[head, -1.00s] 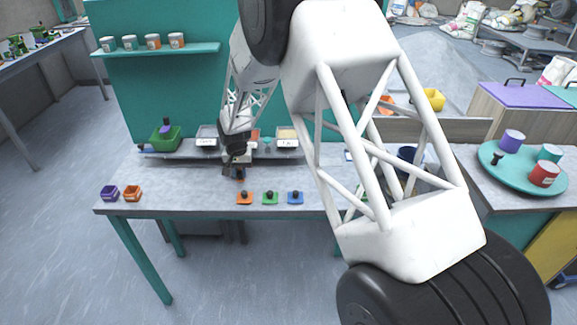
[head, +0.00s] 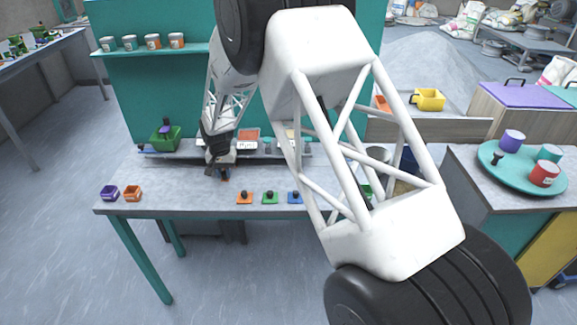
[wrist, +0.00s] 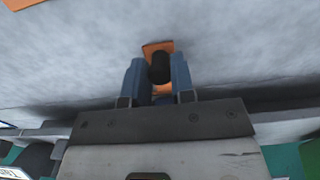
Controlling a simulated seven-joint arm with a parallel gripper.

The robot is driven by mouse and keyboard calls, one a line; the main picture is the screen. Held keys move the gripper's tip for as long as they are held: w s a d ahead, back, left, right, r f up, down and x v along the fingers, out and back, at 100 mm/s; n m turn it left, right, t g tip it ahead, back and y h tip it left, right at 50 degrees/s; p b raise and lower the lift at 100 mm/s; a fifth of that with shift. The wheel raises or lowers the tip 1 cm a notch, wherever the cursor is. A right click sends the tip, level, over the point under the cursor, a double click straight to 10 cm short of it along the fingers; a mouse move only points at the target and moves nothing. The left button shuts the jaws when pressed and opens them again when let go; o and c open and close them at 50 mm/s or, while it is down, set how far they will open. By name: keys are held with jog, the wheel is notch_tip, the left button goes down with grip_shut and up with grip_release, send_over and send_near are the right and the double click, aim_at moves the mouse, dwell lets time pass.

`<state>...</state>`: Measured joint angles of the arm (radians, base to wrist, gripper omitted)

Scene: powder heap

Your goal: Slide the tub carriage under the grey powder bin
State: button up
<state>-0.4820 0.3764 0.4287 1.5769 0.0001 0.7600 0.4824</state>
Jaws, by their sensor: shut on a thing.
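My gripper (head: 223,171) is low over the workbench, in front of the raised shelf. In the wrist view its blue fingers (wrist: 157,75) are shut on a black knob (wrist: 160,68) standing on an orange piece (wrist: 157,47). A bit of orange shows under my gripper in the head view (head: 225,178). I cannot see a tub attached to this piece. The grey powder bin seems hidden behind my forearm. A bin with orange contents (head: 248,135) stands to the right of my forearm, with white labels below it.
A green container (head: 165,138) stands at the shelf's left end. Orange (head: 244,198), green (head: 270,198) and blue (head: 295,198) knobbed blocks line the bench front.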

jog(key=shift+a, duration=3.15)
jog(key=o, duration=0.8)
jog(key=shift+c, duration=0.2)
notch_tip(320, 180, up, 8)
jog(key=shift+f, duration=0.25)
jog(key=shift+r, duration=0.1)
